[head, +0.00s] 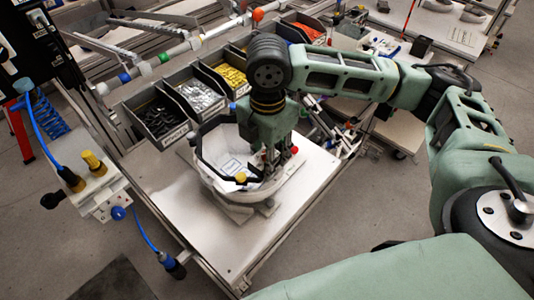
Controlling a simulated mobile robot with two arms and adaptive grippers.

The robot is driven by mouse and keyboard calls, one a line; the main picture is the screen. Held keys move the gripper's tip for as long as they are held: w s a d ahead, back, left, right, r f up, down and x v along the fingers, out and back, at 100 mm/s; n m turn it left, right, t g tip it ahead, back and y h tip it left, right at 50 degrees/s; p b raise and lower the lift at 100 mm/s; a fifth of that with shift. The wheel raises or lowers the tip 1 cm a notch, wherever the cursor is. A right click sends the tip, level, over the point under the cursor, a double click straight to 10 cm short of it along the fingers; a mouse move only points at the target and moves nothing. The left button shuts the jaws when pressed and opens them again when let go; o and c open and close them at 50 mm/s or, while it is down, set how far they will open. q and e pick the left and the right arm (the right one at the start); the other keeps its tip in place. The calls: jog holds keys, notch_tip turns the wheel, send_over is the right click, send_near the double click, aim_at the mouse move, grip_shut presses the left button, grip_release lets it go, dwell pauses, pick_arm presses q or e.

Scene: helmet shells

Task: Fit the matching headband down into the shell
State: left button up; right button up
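A white helmet shell (216,184) sits open side up on a grey support on the white worktable (215,240). A black headband (199,151) with a yellow knob (241,177) shows at the shell's opening, its left part curving above the rim. I cannot tell how deep it sits. My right gripper (279,158) points down at the right side of the shell and headband. The arm hides that side of the band, and I cannot tell whether the fingers close on it. A white label or sheet (232,165) shows inside the shell. My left gripper is not in view.
Bins of black (158,117), silver (199,95) and yellow parts (231,76) line the table's back edge. A fixture with yellow knobs and blue hoses (98,185) stands at the left. The table's front is clear.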

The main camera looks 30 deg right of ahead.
jog(key=shift+f, duration=1.35)
jog(key=o, duration=1.3)
jog(key=shift+c, duration=0.2)
jog(key=shift+r, duration=0.15)
notch_tip(320, 180, up, 12)
jog(key=shift+f, duration=0.15)
jog(key=shift+s+f, duration=0.1)
